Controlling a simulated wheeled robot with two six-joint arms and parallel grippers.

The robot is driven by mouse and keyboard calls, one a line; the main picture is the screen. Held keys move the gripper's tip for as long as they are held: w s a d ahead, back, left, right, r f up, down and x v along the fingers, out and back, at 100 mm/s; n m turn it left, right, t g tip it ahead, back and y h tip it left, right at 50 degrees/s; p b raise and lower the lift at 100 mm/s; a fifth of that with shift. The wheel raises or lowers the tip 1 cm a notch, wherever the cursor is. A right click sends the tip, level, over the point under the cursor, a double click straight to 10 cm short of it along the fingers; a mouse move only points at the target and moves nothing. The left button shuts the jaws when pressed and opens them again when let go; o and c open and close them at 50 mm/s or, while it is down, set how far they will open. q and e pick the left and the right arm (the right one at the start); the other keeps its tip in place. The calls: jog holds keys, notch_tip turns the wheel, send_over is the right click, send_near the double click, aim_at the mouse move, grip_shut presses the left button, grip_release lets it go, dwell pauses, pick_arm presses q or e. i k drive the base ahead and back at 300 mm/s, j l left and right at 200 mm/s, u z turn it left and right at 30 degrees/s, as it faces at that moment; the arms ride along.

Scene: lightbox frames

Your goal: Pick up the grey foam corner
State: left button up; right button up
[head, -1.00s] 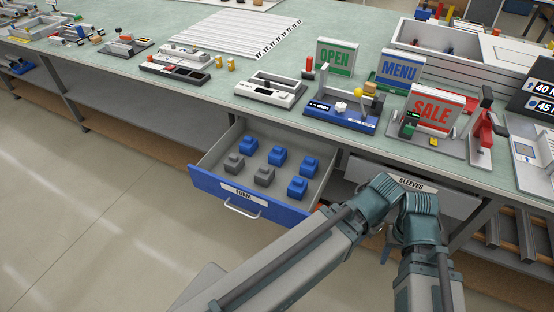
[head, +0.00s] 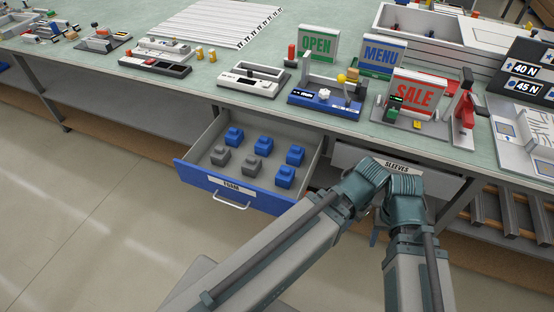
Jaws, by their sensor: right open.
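Two grey foam corners, one on the left (head: 221,156) and one nearer the middle (head: 252,162), sit in the open drawer (head: 197,153) labelled FOAM. Each is a stepped block with a smaller top. Several blue foam corners (head: 286,176) lie beside them in the same drawer. My right arm (head: 385,190) is bent in front, to the right of the drawer, with its links running down out of the picture. My right gripper is barely distinguishable behind the arm links; it is open and apart from the foam corners. My left gripper is out of view.
The drawer has a blue front with a silver handle (head: 231,201). A grey drawer (head: 410,178) labelled SLEEVES is to its right, partly behind my arm. The green worktop (head: 180,85) above holds fixtures and OPEN, MENU and SALE signs (head: 418,93). Open floor lies left.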

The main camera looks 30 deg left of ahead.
aim_at(251, 166)
jog(key=j+z, duration=0.15)
jog(key=j, duration=0.9)
jog(key=k+j+z, duration=0.15)
jog(key=j, duration=0.85)
jog(key=i, duration=0.05)
